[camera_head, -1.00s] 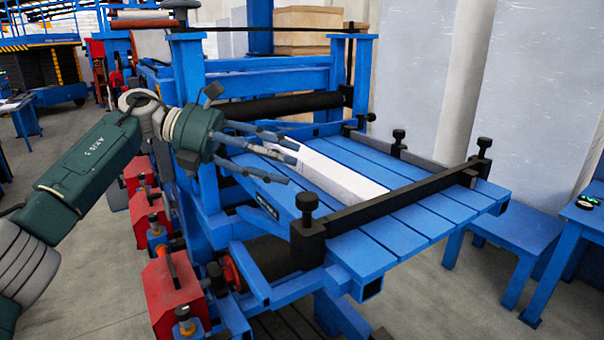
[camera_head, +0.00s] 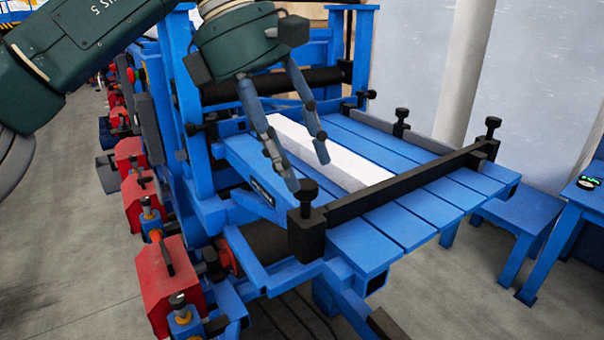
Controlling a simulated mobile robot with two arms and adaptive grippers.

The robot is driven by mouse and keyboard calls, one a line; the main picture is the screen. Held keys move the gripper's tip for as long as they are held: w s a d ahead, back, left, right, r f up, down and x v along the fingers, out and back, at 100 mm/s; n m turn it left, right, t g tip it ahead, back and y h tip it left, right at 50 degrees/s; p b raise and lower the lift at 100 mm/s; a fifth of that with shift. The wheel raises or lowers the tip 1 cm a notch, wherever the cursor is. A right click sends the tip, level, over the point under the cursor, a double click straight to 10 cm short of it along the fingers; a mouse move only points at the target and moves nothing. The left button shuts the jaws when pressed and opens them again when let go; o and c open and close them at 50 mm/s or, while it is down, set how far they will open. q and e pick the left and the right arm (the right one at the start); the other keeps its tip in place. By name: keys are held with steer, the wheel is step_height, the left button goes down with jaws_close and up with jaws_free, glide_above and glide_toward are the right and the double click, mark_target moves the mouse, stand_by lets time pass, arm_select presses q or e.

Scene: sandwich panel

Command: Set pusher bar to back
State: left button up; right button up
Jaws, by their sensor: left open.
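The pusher bar (camera_head: 400,184) is a long black bar lying across the blue slatted table (camera_head: 405,223), near its front end. It has a black end block with an upright knob (camera_head: 305,196) at the left and another knob (camera_head: 492,124) at the right. My left gripper (camera_head: 308,176) points down over the left part of the table, behind the left knob. Its fingers are spread and empty. One fingertip appears close to the knob; I cannot tell whether they touch. My right gripper is not in view.
A white panel (camera_head: 330,155) lies on the table behind the bar. A black roller (camera_head: 270,86) and blue frame stand at the back. Red motor units (camera_head: 163,280) line the left side. A blue side table (camera_head: 515,212) stands at the right.

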mark_target(305, 183)
arm_select(q)
steer(key=shift+x, duration=1.5)
steer(key=shift+c, duration=0.5)
